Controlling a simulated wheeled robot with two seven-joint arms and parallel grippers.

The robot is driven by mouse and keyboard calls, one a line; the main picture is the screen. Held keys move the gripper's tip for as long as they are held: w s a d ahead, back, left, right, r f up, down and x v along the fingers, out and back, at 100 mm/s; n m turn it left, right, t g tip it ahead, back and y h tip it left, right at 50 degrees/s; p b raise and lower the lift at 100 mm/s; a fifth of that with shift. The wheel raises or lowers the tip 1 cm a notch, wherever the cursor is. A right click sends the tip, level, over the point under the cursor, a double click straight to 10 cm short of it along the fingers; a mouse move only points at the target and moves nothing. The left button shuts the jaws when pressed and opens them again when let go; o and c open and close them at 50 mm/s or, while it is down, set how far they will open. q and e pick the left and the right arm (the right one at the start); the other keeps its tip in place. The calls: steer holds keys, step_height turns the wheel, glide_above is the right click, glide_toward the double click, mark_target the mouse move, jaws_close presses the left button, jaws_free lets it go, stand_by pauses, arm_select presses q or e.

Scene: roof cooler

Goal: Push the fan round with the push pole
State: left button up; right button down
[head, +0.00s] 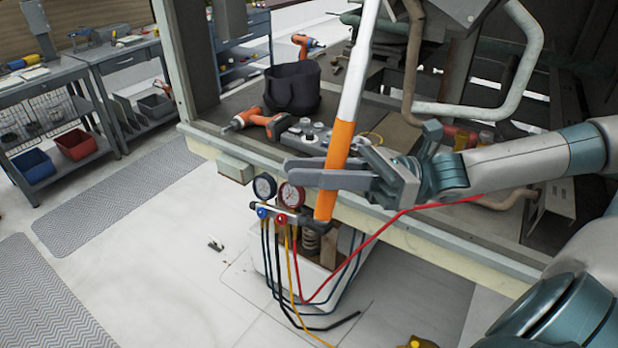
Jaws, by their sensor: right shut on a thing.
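The push pole (349,104) has a white shaft and an orange grip section. It stands tilted, its top leaning right and leaving the upper edge of the head view. My right gripper (318,172) comes in from the right and is shut on the orange section, with the pole's lower end just below the fingers. The pole crosses in front of the cooler's front edge. I cannot make out the fan; the pole's upper end is out of frame. My left gripper is not in view.
The cooler's open bay holds a black bucket (293,87), an orange drill (257,122) and curved pipes (521,62). Pressure gauges with hoses (279,195) hang below its front edge. Workbenches with bins (75,144) stand left. The floor between is mostly clear, with grey mats (120,195).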

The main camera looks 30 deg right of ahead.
stand_by(0.4)
steer(key=a+f+m+t+h, duration=0.3)
steer(key=a+f+t, duration=0.2)
steer(key=a+f, duration=0.5)
steer(key=w+d+f+m+t+h, duration=0.2)
steer(key=f+m+t+h, duration=0.1)
steer(key=f+m+h, duration=0.2)
steer(key=w+d+f+m+t+h, duration=0.1)
steer(key=d+f+m+t+h, duration=0.2)
steer(key=f+h, duration=0.4)
steer(key=shift+w+d+f+m+t+h, duration=0.25)
steer(key=shift+w+m+t+h, duration=0.2)
steer(key=shift+m+h, duration=1)
steer(key=shift+n+h, duration=0.25)
